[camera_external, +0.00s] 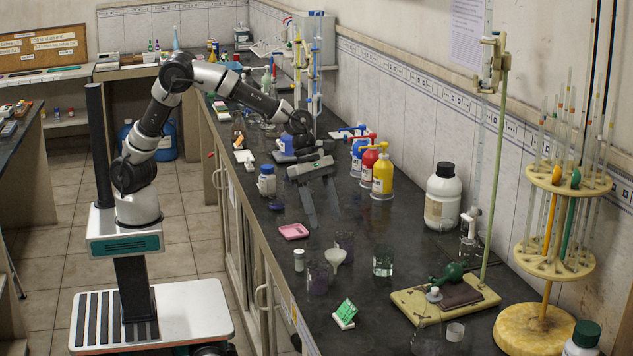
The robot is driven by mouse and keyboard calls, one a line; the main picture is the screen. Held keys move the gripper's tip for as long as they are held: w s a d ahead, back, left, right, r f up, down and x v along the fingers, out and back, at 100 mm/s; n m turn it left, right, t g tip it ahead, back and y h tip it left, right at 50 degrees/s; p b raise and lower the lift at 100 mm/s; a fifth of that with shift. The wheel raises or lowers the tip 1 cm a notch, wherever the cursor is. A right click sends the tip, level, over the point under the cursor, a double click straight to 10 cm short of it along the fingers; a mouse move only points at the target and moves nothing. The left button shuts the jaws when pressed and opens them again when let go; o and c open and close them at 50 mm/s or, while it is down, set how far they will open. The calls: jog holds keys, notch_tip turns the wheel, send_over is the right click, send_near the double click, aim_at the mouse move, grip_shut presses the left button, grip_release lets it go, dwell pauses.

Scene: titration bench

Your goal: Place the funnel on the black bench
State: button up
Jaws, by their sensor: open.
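A small whitish funnel (336,256) shows on the near part of the black bench (375,318), wide mouth up and stem down. It is between two dark-tinted beakers, one (317,280) at its lower left and one (344,241) behind it. I cannot tell whether its stem rests on the bench or against a beaker. My gripper (325,221) is open, fingers pointing down over the bench, farther back than the funnel and apart from it. Nothing shows between the fingers.
A pink tray (293,231), a small vial (299,260), a glass of clear liquid (383,260) and a green-faced item (344,313) surround the funnel. Coloured bottles (382,176) and a white jar (442,197) stand toward the wall. A burette stand base (408,303) lies right.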

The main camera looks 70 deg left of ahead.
dwell(0.3)
jog(key=s+d+r+m+t+y+p, duration=0.1)
jog(key=s+d+r+m+y+p, duration=0.15)
jog(key=m, duration=1.75)
jog(key=m+b, duration=0.1)
jog(key=m, duration=0.7)
send_over(336, 266)
jog(key=s+a, duration=0.1)
jog(key=a, duration=0.1)
jog(key=shift+t, duration=0.4)
jog(key=f, duration=0.8)
jog(key=shift+s+d+f, duration=0.15)
jog(key=shift+d+f, duration=0.05)
jog(key=shift+f, duration=0.05)
jog(key=x, duration=0.2)
jog(key=b+x, duration=0.1)
jog(key=x, duration=0.2)
jog(key=shift+a+f, duration=0.3)
jog(key=shift+f, duration=0.1)
jog(key=c, duration=0.8)
jog(key=shift+c, duration=0.2)
